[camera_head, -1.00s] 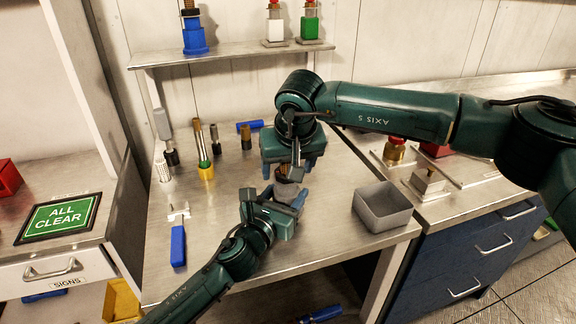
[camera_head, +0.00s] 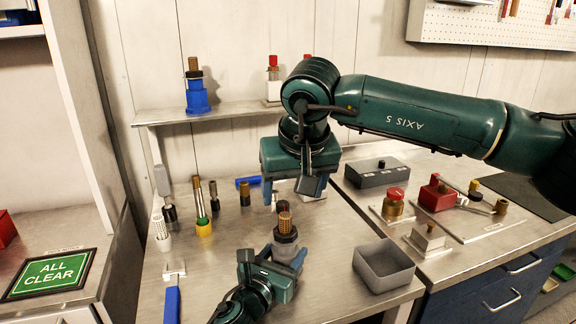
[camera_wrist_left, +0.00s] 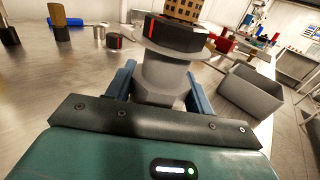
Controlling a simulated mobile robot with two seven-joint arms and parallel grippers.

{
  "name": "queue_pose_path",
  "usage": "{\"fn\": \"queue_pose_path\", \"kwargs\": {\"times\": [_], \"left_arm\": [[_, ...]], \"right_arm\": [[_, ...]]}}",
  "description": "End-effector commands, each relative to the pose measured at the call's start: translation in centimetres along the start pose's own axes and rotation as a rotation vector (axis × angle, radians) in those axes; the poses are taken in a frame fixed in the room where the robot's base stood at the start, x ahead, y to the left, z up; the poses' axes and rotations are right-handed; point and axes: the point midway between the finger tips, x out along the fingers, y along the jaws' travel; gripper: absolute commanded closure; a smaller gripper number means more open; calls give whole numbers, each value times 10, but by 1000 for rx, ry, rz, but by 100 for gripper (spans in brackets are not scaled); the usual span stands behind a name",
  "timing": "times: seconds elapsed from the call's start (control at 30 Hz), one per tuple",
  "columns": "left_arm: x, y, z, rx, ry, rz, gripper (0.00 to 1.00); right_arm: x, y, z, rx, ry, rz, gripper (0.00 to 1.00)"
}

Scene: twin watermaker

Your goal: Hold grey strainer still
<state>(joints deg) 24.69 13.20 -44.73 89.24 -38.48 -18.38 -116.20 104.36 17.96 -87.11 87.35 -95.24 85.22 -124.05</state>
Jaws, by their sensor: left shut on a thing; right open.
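The grey strainer (camera_head: 286,250) stands upright on the metal table, with a black collar and a brown mesh cartridge (camera_head: 284,222) sticking out of its top. In the left wrist view the grey strainer body (camera_wrist_left: 163,78) sits between the blue fingers, its top cut off by the frame edge. My left gripper (camera_head: 284,264) is shut on the grey strainer from the front. My right gripper (camera_head: 296,196) is open and empty, pointing down above and behind the strainer, apart from it.
A grey open bin (camera_head: 384,288) stands right of the strainer. Several small tools and cylinders, including a yellow-based one (camera_head: 203,226), stand at the left. A blue-handled tool (camera_head: 172,300) lies at front left. A shelf (camera_head: 230,110) spans the back.

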Motion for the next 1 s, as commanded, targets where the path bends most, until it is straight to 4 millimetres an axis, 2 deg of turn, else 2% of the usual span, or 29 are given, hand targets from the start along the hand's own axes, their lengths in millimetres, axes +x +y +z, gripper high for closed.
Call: {"fn": "queue_pose_path", "kwargs": {"times": [0.1, 0.13, 0.4, 0.77, 0.87, 1.0], "left_arm": [[0, 0, 0, 1, -1, 1, 82], [0, 0, 0, 1, -1, 1, 46], [0, 0, 0, 0, 0, 0, 24], [-6, 0, 0, 1, 0, 0, 22], [-20, 1, -1, 2, 1, 0, 22], [-49, 0, -2, 2, 2, -1, 22]], "right_arm": [[0, 0, 0, 0, 0, 0, 30], [0, 0, 0, 0, 0, 0, 30], [0, 0, 0, 0, 0, 0, 30], [1, 0, 0, 0, 0, 0, 30], [1, 0, 0, 0, 0, 0, 30], [1, 0, 0, 0, 0, -1, 30]]}}
